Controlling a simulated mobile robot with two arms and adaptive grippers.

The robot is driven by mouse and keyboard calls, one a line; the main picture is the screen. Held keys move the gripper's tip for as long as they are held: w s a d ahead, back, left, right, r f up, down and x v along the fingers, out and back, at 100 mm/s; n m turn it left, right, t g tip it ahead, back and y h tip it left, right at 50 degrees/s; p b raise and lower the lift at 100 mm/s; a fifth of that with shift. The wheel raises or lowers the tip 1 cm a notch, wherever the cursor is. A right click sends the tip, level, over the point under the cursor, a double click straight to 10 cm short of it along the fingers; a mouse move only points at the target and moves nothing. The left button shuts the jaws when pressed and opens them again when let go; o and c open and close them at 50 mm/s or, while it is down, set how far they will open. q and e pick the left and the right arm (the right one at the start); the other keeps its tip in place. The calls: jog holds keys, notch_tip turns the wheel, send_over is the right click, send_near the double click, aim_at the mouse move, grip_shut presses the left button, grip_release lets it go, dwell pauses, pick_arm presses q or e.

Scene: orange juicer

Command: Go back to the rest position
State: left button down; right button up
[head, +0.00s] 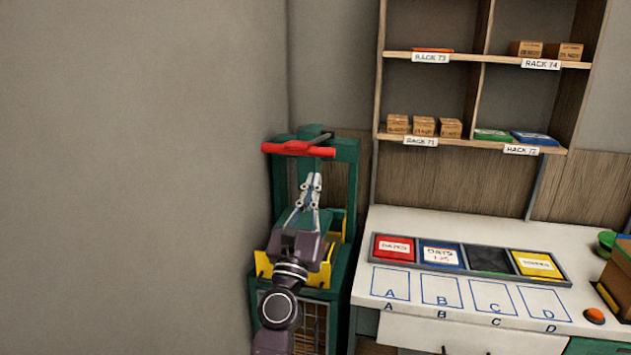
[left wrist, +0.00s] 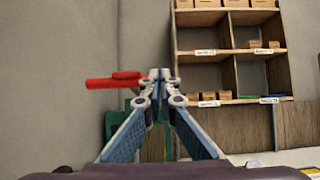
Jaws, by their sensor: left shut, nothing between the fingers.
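My left gripper (head: 313,180) is raised in front of the green juicer frame (head: 345,200), with its fingers pointing up and away. Its fingertips meet and hold nothing; in the left wrist view the closed fingers (left wrist: 160,75) also show. The juicer's red handle (head: 298,149) is above and left of the fingertips, apart from them in the head view. The red handle also shows in the left wrist view (left wrist: 112,82), left of the fingertips. My gripper and arm hide part of the juicer's middle and its yellow part (head: 263,264). My right gripper is not in view.
A white table (head: 420,225) stands right of the juicer, with a tray of coloured cards (head: 490,258) and lettered squares. A wooden shelf (head: 478,60) with small boxes is on the wall behind. A plain wall (head: 130,170) is at the left. A box (head: 618,275) stands at the right edge.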

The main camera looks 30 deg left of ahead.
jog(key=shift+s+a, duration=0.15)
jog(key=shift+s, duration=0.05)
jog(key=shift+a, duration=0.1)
